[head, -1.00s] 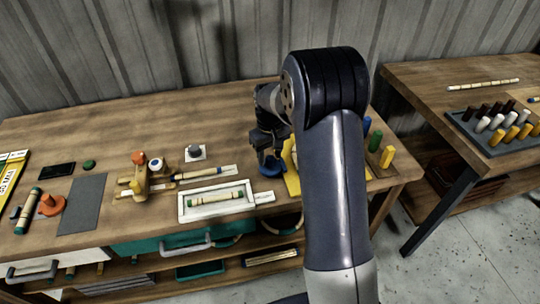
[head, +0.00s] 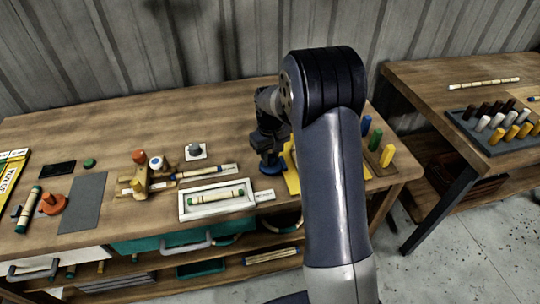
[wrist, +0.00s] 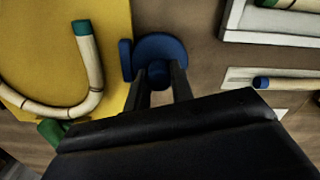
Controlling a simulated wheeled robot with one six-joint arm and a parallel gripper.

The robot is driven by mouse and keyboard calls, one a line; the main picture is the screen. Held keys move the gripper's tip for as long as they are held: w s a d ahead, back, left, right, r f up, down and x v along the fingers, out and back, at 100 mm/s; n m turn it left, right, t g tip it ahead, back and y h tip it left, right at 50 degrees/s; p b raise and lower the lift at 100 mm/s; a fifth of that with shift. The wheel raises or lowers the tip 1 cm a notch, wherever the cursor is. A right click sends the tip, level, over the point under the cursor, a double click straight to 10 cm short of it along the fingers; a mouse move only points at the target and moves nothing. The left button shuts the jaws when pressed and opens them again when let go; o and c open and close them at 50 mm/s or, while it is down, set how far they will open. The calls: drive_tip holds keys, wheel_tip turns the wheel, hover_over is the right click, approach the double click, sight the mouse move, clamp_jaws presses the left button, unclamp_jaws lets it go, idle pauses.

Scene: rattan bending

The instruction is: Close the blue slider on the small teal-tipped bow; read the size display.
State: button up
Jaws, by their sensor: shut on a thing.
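The blue slider (wrist: 160,47) is a round blue piece with a flat upright jaw on its left, at the right edge of the yellow board (wrist: 112,12). It also shows in the head view (head: 270,168). My gripper (wrist: 157,80) is shut on its knob. The small bow (wrist: 92,72), pale cane with teal tips, lies curved on the yellow board. A gap shows between its upper tip and the slider's jaw. In the head view my arm hides most of the board. The yellow display strip (head: 10,172) at far left seems to read "36 MM", small and slanted.
A white tray (head: 183,214) with a cane piece lies left of the slider. Yellow, green and blue pegs (head: 387,156) stand right of my arm. A wooden jig (head: 140,180) stands farther left. The back of the bench is clear.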

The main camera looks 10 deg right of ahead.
sight(284, 161)
drive_tip(key=d, duration=0.4)
drive_tip(key=shift+d, duration=0.2)
drive_tip(key=shift+o, duration=0.6)
drive_tip(key=shift+d, duration=0.1)
drive_tip(key=o, duration=0.7)
drive_tip(key=shift+d, duration=0.25)
drive_tip(key=shift+a, duration=0.1)
wheel_tip(284, 161, up, 11)
drive_tip(key=b, duration=0.1)
drive_tip(key=shift+f, duration=0.15)
